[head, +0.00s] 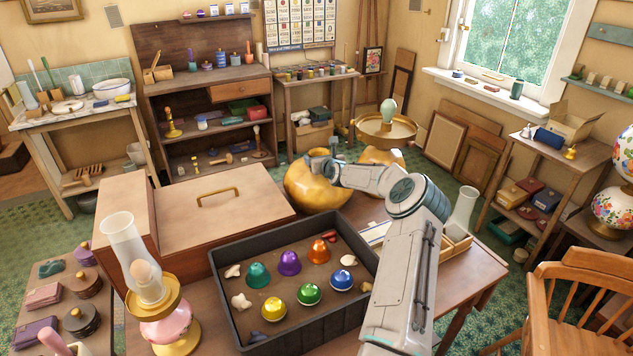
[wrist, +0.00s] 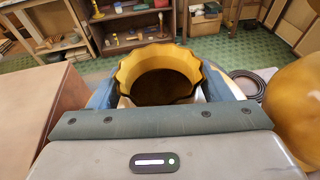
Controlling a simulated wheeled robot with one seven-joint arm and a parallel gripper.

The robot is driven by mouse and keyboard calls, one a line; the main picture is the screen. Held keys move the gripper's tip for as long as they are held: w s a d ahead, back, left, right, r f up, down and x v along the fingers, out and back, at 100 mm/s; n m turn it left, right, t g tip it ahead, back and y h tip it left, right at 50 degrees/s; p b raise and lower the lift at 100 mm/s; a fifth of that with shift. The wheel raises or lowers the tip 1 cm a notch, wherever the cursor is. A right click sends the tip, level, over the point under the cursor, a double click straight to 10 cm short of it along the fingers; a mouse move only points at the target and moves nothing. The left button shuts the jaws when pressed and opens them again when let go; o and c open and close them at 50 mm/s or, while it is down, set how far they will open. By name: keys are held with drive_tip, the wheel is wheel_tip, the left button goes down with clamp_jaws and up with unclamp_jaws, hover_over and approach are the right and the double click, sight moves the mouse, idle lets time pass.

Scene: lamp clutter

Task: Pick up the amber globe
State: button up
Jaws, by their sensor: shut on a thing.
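The amber globe (head: 312,190) is a large, round, golden ball behind the black tray in the head view. My gripper (head: 324,156) is over its top and shut on it. In the wrist view the globe's scalloped open rim (wrist: 160,72) sits between the two blue-grey fingers of my gripper (wrist: 163,95). The inside of the rim is dark. The globe's body below the rim is mostly hidden in the wrist view. I cannot tell whether its underside touches the table.
A second rounded amber thing (head: 384,157) stands close right, partly behind my arm; an amber curve (wrist: 294,112) fills the wrist view's right edge. A wooden box (head: 215,205) is left. The black tray (head: 222,285) holds colored caps. A pink lamp (head: 168,325) stands front left.

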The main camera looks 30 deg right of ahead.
drive_tip(key=shift+r, duration=0.1)
drive_tip(key=shift+r, duration=2)
